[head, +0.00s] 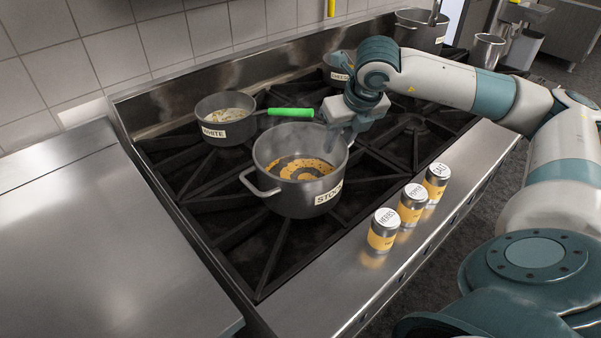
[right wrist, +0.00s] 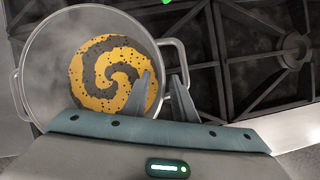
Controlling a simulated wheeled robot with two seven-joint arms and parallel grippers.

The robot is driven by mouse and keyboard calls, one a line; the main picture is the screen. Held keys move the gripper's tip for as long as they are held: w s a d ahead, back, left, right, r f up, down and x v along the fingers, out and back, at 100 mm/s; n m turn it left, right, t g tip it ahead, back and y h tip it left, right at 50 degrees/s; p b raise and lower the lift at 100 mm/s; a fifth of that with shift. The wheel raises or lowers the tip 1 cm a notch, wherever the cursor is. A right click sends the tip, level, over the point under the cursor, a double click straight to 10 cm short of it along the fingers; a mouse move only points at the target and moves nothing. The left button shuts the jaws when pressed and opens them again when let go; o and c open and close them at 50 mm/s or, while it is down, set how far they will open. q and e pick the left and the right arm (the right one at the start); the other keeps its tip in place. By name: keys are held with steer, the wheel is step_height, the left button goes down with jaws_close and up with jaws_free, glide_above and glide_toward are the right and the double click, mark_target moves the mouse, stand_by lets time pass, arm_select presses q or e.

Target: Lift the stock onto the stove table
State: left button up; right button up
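The stock pot (head: 290,207), grey with a "STOCK" label, stands on the stove grate with orange-and-dark swirled contents. It also shows in the right wrist view (right wrist: 40,55). My right gripper (head: 345,132) points down at the pot's far right side. In the right wrist view its two fingers (right wrist: 162,90) are apart, one over the pot's inside and one by the side handle (right wrist: 183,55), with the rim between them. I cannot see firm contact. The steel table (head: 90,240) lies left of the stove. My left gripper is not in view.
A "WHITE" pan (head: 225,130) with a green handle (head: 290,112) stands behind the pot. A "CHEESE" pot (head: 342,70) stands further back. Herbs (head: 383,232), pepper (head: 411,208) and salt (head: 437,182) shakers line the front ledge. The left steel surface is clear.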

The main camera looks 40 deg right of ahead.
jaws_close()
stand_by(1.4)
steer(key=shift+w+r, duration=0.1)
